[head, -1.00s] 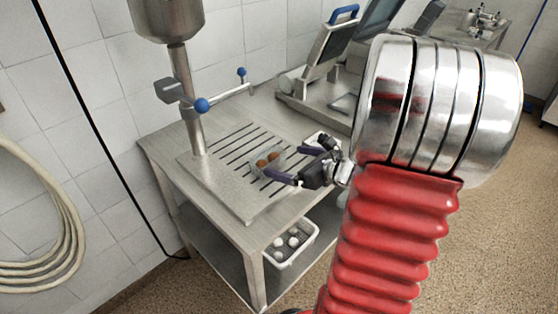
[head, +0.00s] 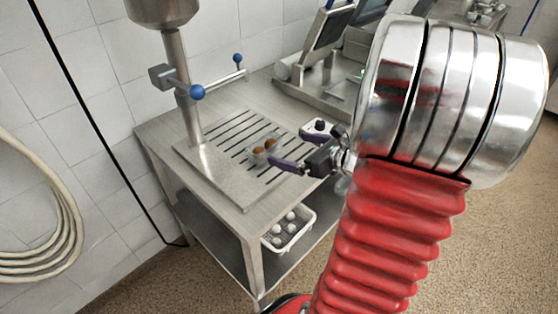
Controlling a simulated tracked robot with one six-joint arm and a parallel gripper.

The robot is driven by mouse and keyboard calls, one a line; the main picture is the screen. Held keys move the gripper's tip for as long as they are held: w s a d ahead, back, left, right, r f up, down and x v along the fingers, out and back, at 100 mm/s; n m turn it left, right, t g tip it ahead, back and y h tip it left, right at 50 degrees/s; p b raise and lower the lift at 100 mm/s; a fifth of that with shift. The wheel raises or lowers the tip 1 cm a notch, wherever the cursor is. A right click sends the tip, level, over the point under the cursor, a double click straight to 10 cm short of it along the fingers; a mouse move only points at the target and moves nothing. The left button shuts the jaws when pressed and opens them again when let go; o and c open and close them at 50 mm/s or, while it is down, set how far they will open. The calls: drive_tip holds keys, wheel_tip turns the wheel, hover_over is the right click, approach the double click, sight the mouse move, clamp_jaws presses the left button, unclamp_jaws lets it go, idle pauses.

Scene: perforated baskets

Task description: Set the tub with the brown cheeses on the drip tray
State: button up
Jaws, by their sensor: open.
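A small clear tub (head: 262,157) with brown cheeses (head: 270,144) in it stands on the slotted drip tray (head: 222,178), at the tray's right part. The tray lies on the steel table. My gripper (head: 289,149) is open just to the right of the tub, with its dark fingers spread apart. The near fingertip is close to the tub's lower right side; I cannot tell whether it touches. No cheese or tub is between the finger pads as far as I see.
A pale container (head: 312,128) with a dark item shows behind my gripper, partly hidden. A white basket (head: 300,238) with several white pieces stands on the lower shelf. A steel post with blue knobs (head: 197,92) rises behind the tray. A scale-like machine (head: 318,85) stands at the back right.

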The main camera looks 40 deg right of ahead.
drive_tip(key=s+a+r+n+g+y, duration=0.1)
drive_tip(key=a+n+g+y, duration=0.15)
drive_tip(key=a+n, duration=0.7)
drive_tip(key=s+a+r+n+g+y, duration=0.2)
drive_tip(key=a+n+g, duration=0.3)
drive_tip(key=a, duration=0.8)
drive_tip(key=s+a+r+n+h, duration=0.2)
drive_tip(key=s+n+h, duration=0.1)
drive_tip(key=n, duration=0.7)
drive_tip(key=s+a+r+n+h, duration=0.3)
drive_tip(key=s+n, duration=0.3)
drive_tip(key=n, duration=0.4)
drive_tip(key=shift+s+r, duration=0.15)
drive_tip(key=shift+a, duration=0.1)
